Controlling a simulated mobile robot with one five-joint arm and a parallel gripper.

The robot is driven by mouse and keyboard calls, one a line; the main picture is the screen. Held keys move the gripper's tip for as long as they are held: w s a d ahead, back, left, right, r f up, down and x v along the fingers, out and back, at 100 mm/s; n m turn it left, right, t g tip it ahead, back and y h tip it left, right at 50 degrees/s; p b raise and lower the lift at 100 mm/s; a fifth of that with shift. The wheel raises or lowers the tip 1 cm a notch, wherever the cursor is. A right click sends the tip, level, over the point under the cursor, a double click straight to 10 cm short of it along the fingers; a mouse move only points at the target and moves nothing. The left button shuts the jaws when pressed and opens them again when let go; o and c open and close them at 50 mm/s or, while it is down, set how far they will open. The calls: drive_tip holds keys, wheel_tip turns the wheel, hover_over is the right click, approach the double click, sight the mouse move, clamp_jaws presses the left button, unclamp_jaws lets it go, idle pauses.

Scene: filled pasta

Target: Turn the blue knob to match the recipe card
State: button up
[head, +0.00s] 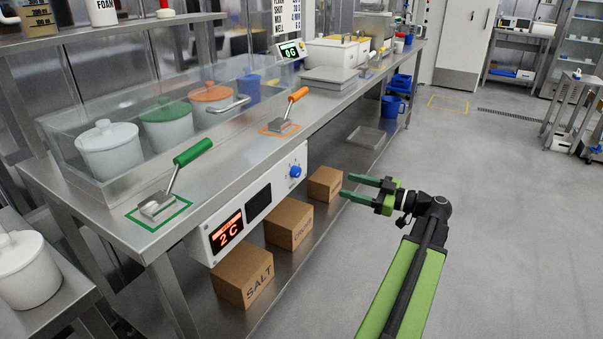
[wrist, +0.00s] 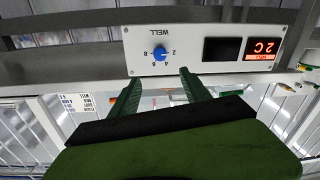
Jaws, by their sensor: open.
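The blue knob (head: 295,171) is on the front of a white control panel (head: 203,238) under the counter edge. In the wrist view the knob (wrist: 159,54) shows upside down with numbers around it. The panel's red display (head: 227,232) reads 2 C. The recipe card (head: 287,14) hangs at the top; its lines are small and partly cut off, with one reading WELL. My gripper (head: 346,186) is open and empty, right of the knob and apart from it. In the wrist view its fingertips (wrist: 160,76) lie on either side of the knob's line.
A clear-walled well with lidded pots (head: 108,148) stands on the counter. A green-handled scoop (head: 176,180) and an orange-handled scoop (head: 288,111) lie on marked squares. Cardboard boxes (head: 243,272) sit on the shelf below the panel.

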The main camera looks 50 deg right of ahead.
sight(299, 172)
drive_tip(key=x, duration=1.6)
drive_tip(key=shift+w, duration=0.15)
clamp_jaws()
drive_tip(key=shift+d, duration=0.1)
